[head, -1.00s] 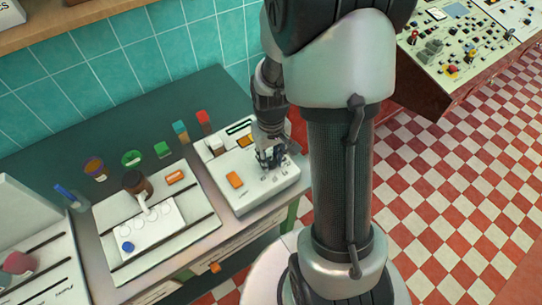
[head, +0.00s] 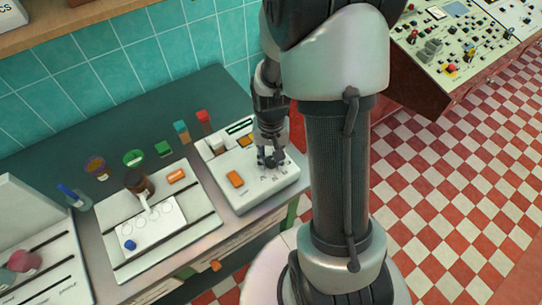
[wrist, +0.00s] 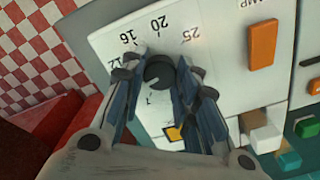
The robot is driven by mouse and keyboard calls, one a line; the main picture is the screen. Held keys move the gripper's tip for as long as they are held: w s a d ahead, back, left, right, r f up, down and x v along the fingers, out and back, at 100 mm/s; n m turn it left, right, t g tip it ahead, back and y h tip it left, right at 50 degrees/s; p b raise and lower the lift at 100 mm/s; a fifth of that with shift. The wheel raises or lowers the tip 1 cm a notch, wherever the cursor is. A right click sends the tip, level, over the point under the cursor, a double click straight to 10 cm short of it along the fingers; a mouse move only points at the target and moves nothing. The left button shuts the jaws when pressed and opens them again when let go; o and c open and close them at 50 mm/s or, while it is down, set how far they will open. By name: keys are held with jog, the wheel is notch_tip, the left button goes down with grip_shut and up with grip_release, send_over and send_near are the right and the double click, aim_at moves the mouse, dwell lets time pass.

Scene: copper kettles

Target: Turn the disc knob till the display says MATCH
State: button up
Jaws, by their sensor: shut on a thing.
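The disc knob (wrist: 159,72) is dark and round, on the face of a white panel box (head: 262,190). Printed numbers 12, 16, 20 and 25 arc around it in the wrist view. My gripper (wrist: 158,75) is shut on the knob, with one finger on each side. In the head view my gripper (head: 270,159) points down at the box's top, and it hides the knob there. A dark strip (head: 240,127) lies at the back of the box and may be the display; no MATCH word is readable.
An orange block (head: 236,179) sits on the box left of my gripper. A white tray (head: 188,240) with a brown jar (head: 138,184) stands further left. Small coloured blocks stand behind. A sloped control desk (head: 450,50) is at the back right.

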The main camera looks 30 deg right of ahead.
aim_at(271, 160)
jog(key=o, duration=1.1)
notch_tip(271, 160, up, 12)
jog(key=shift+r, duration=0.1)
dwell(0.4)
